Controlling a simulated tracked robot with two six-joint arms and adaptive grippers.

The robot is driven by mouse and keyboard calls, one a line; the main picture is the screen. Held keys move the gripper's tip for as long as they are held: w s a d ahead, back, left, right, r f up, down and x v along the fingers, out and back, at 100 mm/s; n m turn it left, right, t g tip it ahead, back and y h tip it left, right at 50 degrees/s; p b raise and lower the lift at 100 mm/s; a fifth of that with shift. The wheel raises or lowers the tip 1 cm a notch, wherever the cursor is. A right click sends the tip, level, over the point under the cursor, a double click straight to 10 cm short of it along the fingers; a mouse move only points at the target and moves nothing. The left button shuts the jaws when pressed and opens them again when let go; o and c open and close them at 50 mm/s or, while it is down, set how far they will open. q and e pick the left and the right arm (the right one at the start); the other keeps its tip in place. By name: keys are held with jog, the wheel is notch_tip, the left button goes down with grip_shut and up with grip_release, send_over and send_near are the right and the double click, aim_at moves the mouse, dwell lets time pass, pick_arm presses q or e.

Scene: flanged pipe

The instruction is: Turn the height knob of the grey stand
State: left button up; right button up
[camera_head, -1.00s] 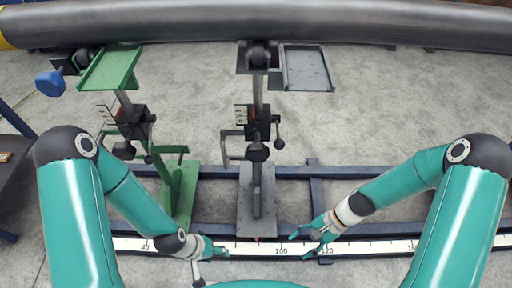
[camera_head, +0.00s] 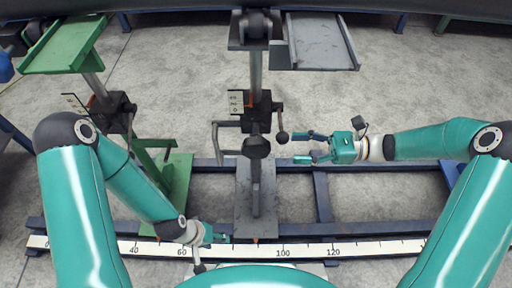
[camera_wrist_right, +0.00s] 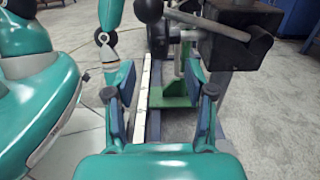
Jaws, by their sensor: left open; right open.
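The grey stand's base (camera_head: 243,205) stands on the blue rails, and its post (camera_head: 256,75) rises through a dark clamp block (camera_head: 262,108). A dark round knob (camera_head: 257,147) sits below the block. A lever with a black ball (camera_head: 282,137) hangs on its right and a crank handle (camera_head: 226,130) on its left. I cannot tell which is the height knob. My right gripper (camera_head: 301,148) is open and empty, just right of the ball, fingers pointing left; its fingers also show in the right wrist view (camera_wrist_right: 163,95), with a black ball (camera_wrist_right: 148,10) beyond. My left gripper (camera_head: 222,238) is low, near the scale.
A green stand (camera_head: 180,185) is to the left, with a green tray (camera_head: 65,45). A grey tray (camera_head: 325,45) is at upper right of the grey stand. The dark pipe (camera_head: 350,8) crosses the top. A white scale (camera_head: 380,248) runs along the front rail.

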aim_at(256, 148)
jog(key=a+b, duration=0.2)
jog(key=a, duration=0.9)
grip_shut()
